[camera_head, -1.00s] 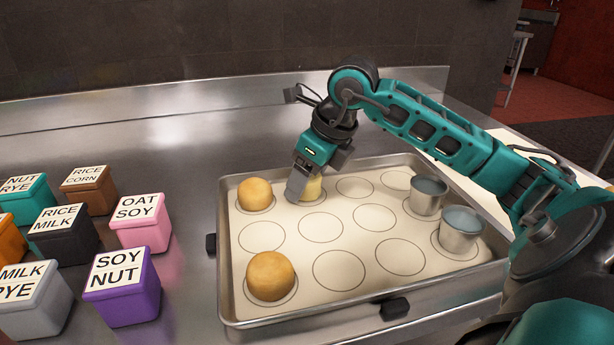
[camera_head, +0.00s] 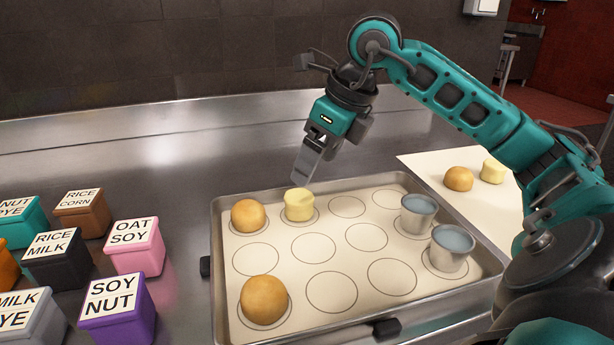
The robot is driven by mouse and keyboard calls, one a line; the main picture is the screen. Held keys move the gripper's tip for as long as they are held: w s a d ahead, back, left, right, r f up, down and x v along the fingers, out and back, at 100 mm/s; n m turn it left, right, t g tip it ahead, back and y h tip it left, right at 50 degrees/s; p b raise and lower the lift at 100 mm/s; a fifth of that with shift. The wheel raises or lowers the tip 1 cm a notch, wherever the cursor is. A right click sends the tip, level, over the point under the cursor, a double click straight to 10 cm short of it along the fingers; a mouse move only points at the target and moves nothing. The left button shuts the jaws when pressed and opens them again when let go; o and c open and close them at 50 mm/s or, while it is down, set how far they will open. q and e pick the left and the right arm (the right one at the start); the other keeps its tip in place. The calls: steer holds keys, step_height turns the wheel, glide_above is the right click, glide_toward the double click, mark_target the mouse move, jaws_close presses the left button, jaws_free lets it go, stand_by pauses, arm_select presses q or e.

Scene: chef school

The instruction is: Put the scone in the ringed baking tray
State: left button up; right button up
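A pale yellow scone (camera_head: 299,205) stands upright on a ring in the back row of the ringed baking tray (camera_head: 223,310). My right gripper (camera_head: 304,172) is just above it and appears clear of it; the fingers overlap from this side, so their opening is hard to judge. Another pale scone (camera_head: 493,170) lies on the white sheet at the right, beside a golden bun (camera_head: 458,179). Two golden buns, one at the back left (camera_head: 248,215) and one at the front left (camera_head: 264,299), sit on tray rings. My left gripper is not in view.
Two metal cups, one behind (camera_head: 417,214) and one in front (camera_head: 451,248), stand at the tray's right side. Several labelled boxes, among them a purple SOY NUT box (camera_head: 119,312), stand left of the tray. The white sheet (camera_head: 440,165) lies behind the tray's right side. Several rings are empty.

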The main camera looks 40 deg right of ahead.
steer(key=shift+v, duration=1.3)
